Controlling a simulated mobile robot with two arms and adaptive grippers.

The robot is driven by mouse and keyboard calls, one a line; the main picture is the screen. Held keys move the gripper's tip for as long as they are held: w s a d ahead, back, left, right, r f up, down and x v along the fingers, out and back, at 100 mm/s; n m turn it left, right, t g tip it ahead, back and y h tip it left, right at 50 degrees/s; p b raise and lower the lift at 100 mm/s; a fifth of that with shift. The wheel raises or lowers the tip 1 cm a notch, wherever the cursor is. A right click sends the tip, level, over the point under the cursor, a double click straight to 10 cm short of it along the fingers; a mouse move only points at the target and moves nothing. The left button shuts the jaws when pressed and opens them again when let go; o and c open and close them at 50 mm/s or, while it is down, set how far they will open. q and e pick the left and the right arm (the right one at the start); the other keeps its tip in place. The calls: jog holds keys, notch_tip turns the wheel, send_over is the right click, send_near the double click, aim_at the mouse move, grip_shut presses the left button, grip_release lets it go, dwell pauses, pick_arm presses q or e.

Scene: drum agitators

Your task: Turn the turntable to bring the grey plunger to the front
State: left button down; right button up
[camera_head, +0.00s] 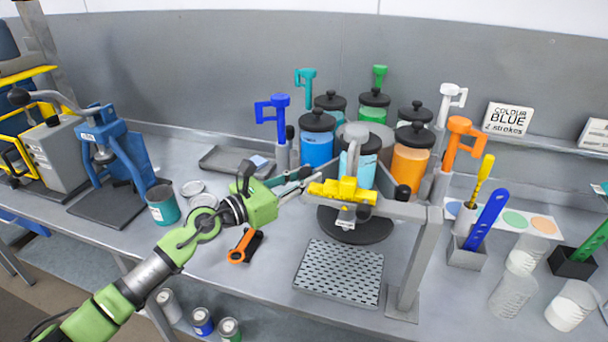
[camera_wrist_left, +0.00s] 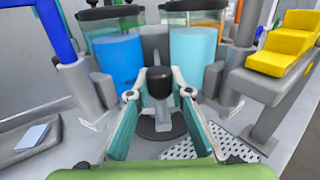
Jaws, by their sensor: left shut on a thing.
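The turntable (camera_head: 355,226) has a dark round base and carries several black-lidded canisters, each with a plunger. A light grey plunger (camera_head: 352,160) stands at the front, before the light-blue canister (camera_head: 368,170). A whiter plunger (camera_head: 452,98) stands at the back right. Blue (camera_head: 278,112), teal (camera_head: 305,84), green (camera_head: 379,75) and orange (camera_head: 461,138) plungers stand around the ring. My left gripper (camera_head: 303,181) reaches in at the turntable's front left. In the wrist view, its fingers (camera_wrist_left: 160,90) are shut on a black knob (camera_wrist_left: 160,78). My right gripper is not in view.
A yellow stepped block (camera_head: 343,191) tops a grey frame (camera_head: 408,255) close right of the gripper. A perforated tray (camera_head: 339,273) lies in front. An orange-handled tool (camera_head: 240,250) and an open teal can (camera_head: 163,207) lie near my arm. A sign (camera_head: 507,119) reads COLOUR BLUE, 2 strokes.

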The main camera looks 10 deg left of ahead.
pick_arm(q)
jog(key=shift+s+d, duration=0.1)
jog(key=c, duration=1.8)
grip_release()
jog(key=shift+s, duration=0.1)
jog(key=shift+s+a, duration=0.2)
jog(key=shift+a, duration=0.2)
jog(key=v, duration=1.1)
jog(key=shift+s, duration=0.1)
jog(key=shift+d, duration=0.1)
